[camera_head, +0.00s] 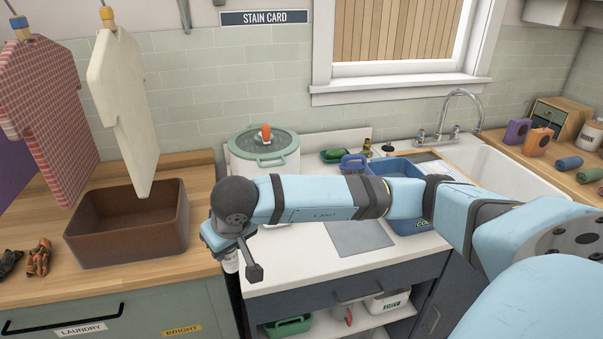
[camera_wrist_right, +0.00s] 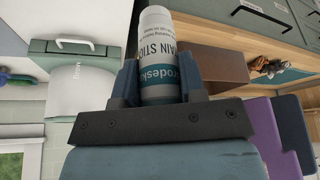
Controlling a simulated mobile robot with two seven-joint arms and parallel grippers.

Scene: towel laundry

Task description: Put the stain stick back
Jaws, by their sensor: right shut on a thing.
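The stain stick (camera_wrist_right: 158,48) is a white and grey cylinder with a teal label band, and its printed name shows in the right wrist view. My right gripper (camera_wrist_right: 160,88) is shut on it, one finger on each side. In the head view my right arm reaches in from the right, and the gripper (camera_head: 232,246) hangs in front of the gap between the wooden counter and the white counter. Only a small part of the stick (camera_head: 231,264) shows below it there; the rest is hidden. My left gripper is not in view.
A brown bin (camera_head: 127,227) stands on the wooden counter (camera_head: 60,200) beneath hanging shirts. A white pot with a green lid (camera_head: 264,149) and a blue tub (camera_head: 404,222) stand on the white counter. The sink (camera_head: 500,165) is at right. Boxes sit on the shelf below.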

